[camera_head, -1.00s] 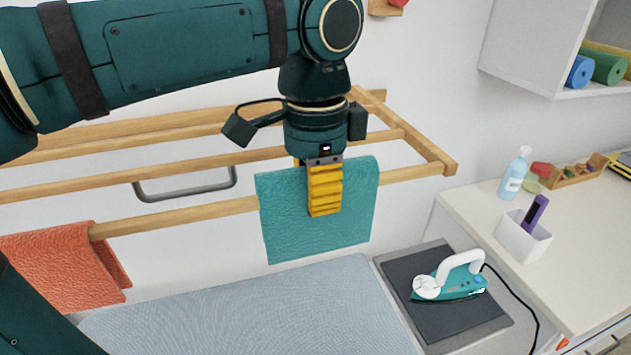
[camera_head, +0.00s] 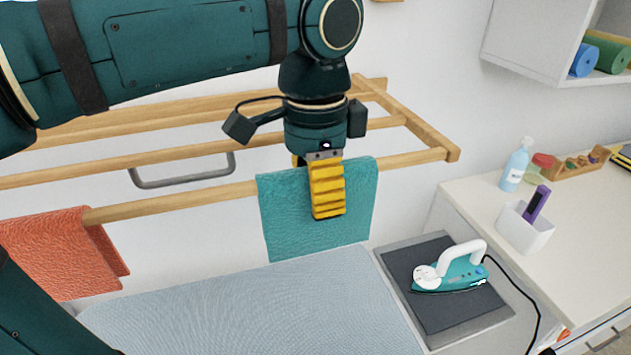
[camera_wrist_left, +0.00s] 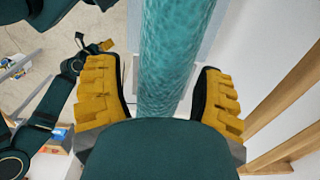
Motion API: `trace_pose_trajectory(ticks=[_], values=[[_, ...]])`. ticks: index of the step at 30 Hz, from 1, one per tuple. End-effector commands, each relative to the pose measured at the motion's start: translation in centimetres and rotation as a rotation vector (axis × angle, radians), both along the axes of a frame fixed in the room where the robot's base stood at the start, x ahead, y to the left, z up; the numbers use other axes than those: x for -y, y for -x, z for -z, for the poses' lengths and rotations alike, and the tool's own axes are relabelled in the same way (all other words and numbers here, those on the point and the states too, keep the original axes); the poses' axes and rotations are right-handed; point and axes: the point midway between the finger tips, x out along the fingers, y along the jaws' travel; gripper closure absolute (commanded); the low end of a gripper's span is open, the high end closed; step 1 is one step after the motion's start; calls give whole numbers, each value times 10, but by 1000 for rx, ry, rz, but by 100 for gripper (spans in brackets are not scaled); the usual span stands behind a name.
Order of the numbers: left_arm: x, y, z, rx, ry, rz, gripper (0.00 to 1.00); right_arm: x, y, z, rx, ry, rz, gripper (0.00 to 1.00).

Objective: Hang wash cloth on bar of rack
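The teal wash cloth (camera_head: 280,215) hangs draped over the front wooden bar (camera_head: 185,202) of the rack, near its right end. My left gripper (camera_head: 319,188) points down over the bar at the cloth, with one yellow finger in front of it. In the left wrist view the two yellow fingers (camera_wrist_left: 160,97) stand apart, and the folded cloth (camera_wrist_left: 172,45) runs between them with gaps on both sides. The far finger is mostly hidden in the head view. Part of what looks like my right gripper (camera_wrist_left: 98,47) shows small in the left wrist view; its state is unclear.
An orange cloth (camera_head: 60,250) hangs on the same bar at left. Below is a pale blue ironing surface (camera_head: 250,310) with a teal iron (camera_head: 455,272) on a dark pad. A white counter (camera_head: 585,225) with a bottle (camera_head: 515,168) and white cup (camera_head: 523,232) is at right.

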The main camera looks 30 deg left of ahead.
Motion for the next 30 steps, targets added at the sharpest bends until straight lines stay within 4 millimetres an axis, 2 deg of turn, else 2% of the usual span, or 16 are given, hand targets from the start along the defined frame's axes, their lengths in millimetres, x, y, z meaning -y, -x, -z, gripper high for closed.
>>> trace_pose_trajectory(ticks=[5,8,21,25,30], values=[[0,0,-3,0,0,0,31,0,0,0,1,0,0,59],[0,-1,-12,2,1,0,31,0,0,0,1,0,0,59],[0,-1,-95,2,1,0,31,0,0,0,0,0,0,59],[0,0,-110,1,0,1,31,0,0,0,0,0,0,59],[0,0,-119,1,1,0,31,0,0,0,0,0,0,59]])
